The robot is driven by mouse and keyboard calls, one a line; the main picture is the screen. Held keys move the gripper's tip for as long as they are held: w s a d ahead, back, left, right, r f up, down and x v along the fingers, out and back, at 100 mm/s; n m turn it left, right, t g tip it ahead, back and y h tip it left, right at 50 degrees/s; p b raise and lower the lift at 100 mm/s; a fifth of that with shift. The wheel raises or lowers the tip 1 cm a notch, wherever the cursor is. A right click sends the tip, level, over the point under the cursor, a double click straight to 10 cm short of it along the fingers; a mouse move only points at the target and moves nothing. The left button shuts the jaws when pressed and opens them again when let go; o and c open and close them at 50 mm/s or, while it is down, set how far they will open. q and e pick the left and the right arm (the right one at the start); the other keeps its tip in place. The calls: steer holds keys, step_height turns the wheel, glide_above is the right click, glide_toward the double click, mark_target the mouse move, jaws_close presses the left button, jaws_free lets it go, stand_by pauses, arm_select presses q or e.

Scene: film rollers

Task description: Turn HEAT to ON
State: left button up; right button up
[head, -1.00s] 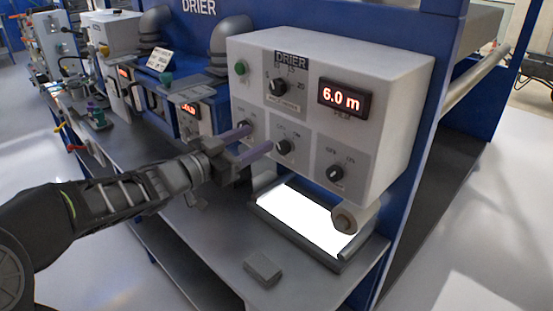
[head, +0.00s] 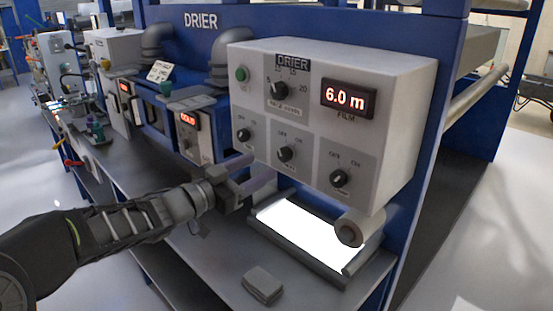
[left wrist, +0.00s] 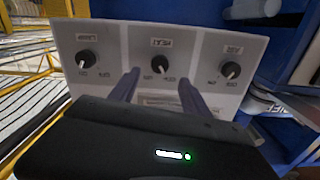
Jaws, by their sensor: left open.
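The drier control box (head: 300,190) is a light grey panel with three lower knobs. The middle knob (head: 285,153) has OFF at its left and ON at its right; its pointer appears to lean toward OFF. In the left wrist view, which shows the panel upside down, the middle knob (left wrist: 160,64) has a label that seems to read HEAT. My left gripper (head: 265,166) is open and empty, its purple fingers just below and left of that knob, apart from it. In the left wrist view, the fingers (left wrist: 160,78) straddle the middle knob's column. My right gripper is not in view.
A lit white plate (head: 310,235) and a roller (head: 352,228) lie below the box. A small grey block (head: 262,285) sits on the bench's front edge. A red-lit COLD display (head: 188,119) stands left of the box. A dial (head: 278,90) sits above the knobs.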

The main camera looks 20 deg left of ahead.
mark_target(281, 156)
arm_select(q)
steer(key=p+x, duration=0.1)
steer(key=x, duration=0.6)
jaws_close()
stand_by(0.6)
